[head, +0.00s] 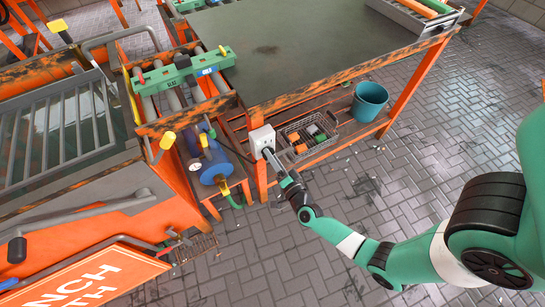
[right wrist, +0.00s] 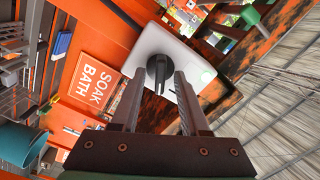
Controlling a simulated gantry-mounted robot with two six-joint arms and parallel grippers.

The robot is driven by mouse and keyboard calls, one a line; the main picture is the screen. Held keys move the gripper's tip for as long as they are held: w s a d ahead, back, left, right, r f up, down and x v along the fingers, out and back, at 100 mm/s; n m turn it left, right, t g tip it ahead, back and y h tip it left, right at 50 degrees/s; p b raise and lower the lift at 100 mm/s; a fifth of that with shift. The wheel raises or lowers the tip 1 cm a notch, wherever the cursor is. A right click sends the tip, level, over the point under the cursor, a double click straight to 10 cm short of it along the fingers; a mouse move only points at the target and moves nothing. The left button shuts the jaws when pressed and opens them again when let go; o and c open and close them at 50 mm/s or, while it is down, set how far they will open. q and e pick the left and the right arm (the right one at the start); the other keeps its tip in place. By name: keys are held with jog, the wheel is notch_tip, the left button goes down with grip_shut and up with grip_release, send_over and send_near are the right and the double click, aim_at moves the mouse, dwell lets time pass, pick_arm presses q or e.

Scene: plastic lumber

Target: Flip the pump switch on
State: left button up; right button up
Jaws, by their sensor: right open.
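The pump switch is a black rotary knob (right wrist: 158,70) on a pale switch box (right wrist: 178,42). In the head view the box (head: 261,136) is fixed to the orange post at the bench's front left corner. My right gripper (head: 268,154) points at the box face. In the right wrist view its two fingers are apart, one on each side of the knob, with nothing clamped. I cannot tell whether either finger touches the knob. In the head view the gripper hides the knob. A blue pump tank (head: 214,166) is left of the box. My left gripper is not in view.
A wire basket of coloured blocks (head: 309,136) and a teal bucket (head: 370,101) sit on the shelf under the bench (head: 300,50). An orange machine (head: 165,200) stands at left. A "SOAK BATH" sign (right wrist: 98,84) shows in the wrist view.

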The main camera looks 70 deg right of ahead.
jog(key=p+v, duration=0.4)
jog(key=v, duration=0.7)
jog(key=shift+s+a, duration=0.2)
jog(key=shift+s, duration=0.05)
